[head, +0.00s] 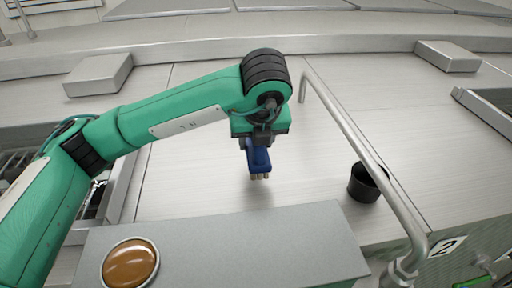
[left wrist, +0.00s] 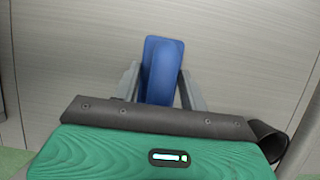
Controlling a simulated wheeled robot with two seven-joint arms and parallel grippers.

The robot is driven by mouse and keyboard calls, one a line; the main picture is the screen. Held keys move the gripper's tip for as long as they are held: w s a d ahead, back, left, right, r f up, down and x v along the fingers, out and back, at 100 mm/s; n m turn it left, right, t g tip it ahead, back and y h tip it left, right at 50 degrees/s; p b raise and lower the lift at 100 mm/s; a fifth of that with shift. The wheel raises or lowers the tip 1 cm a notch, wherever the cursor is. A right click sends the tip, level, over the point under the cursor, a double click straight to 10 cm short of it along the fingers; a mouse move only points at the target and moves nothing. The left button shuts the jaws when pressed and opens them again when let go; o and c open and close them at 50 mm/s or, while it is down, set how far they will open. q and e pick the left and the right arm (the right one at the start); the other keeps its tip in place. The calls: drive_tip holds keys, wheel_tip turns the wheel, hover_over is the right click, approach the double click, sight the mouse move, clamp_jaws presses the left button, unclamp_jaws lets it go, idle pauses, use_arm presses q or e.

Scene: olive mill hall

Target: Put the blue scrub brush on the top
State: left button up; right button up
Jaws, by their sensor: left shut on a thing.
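I cannot tell whether the bristles touch a surface. My right gripper is not in view.
A steel rail (head: 350,130) runs along the right of the brush, with a black cup (head: 364,184) beside it. A grey box top (head: 220,250) with a brown round cap (head: 130,264) is at the front. Grey blocks (head: 98,75) (head: 447,56) lie further back.

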use_arm(q)
wheel_tip(320, 180, down, 3)
drive_tip(key=shift+s+f+p, duration=0.1)
drive_tip(key=shift+f+p, duration=0.1)
drive_tip(key=shift+p, duration=0.8)
drive_tip(key=shift+f, duration=0.35)
drive_tip(key=o, duration=1.1)
drive_tip(key=shift+r, duration=0.1)
drive_tip(key=shift+o, duration=0.2)
drive_tip(key=shift+r, duration=0.1)
drive_tip(key=b+v, duration=0.6)
drive_tip(key=v, duration=0.4)
drive_tip(key=shift+s+r, duration=0.15)
drive_tip(key=shift+s+d+r+b, duration=0.1)
drive_tip(key=shift+s+r+b, duration=0.2)
drive_tip(key=shift+r, duration=0.35)
drive_tip(key=shift+w, duration=0.15)
